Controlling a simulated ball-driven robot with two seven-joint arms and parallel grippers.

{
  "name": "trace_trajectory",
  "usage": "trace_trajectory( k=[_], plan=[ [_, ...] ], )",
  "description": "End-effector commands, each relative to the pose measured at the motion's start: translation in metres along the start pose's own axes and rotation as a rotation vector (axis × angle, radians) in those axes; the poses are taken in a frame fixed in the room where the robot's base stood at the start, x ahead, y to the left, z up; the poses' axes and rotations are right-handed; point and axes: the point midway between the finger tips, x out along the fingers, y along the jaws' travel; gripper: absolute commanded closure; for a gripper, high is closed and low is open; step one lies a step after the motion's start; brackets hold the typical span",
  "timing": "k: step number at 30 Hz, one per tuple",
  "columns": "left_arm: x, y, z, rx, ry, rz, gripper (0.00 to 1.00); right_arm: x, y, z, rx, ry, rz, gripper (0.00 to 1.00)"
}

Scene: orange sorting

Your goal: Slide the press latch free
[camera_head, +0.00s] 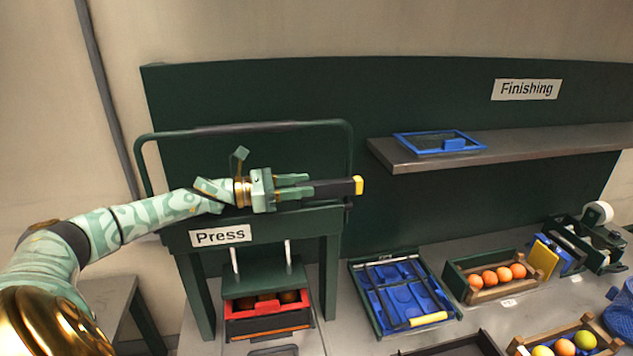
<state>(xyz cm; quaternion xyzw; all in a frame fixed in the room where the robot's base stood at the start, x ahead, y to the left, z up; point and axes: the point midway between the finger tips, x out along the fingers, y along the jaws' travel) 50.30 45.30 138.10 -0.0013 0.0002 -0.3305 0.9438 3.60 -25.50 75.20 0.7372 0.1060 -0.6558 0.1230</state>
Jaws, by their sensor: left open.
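The green press (313,222) stands at the left of the bench, with a "Press" label on its front. A dark bar with a yellow end (358,185) lies level across the press top and points right; it looks like the latch. My left gripper (308,187) is open at the bar, its fingers pointing right along it. I cannot tell whether the fingers touch the bar. Under the press plate, a red-rimmed crate (268,324) holds oranges. My right gripper is not in view.
A blue tray (375,310) with a yellow-handled tool lies right of the press. Beyond it are a crate of oranges (477,293) and a tape dispenser (590,235). A shelf (520,150) holds a blue-framed screen. A tubular frame (345,150) rises behind the gripper.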

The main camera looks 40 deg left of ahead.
Motion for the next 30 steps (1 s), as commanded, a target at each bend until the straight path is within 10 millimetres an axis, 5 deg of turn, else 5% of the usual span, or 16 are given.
trace_trajectory(
  k=[9, 18, 24, 30],
  plan=[
    [0.038, 0.000, 0.003, 0.001, -0.001, 0.000, 0.56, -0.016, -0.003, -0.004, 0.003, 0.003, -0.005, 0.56],
    [0.042, 0.000, 0.001, 0.002, 0.001, -0.001, 0.56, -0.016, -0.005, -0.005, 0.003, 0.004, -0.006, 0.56],
    [0.042, 0.000, 0.001, 0.002, 0.000, -0.001, 1.00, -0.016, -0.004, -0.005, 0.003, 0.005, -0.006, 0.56],
    [0.037, 0.000, -0.003, 0.004, 0.001, 0.000, 1.00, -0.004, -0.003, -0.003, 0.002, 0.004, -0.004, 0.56]
  ],
)
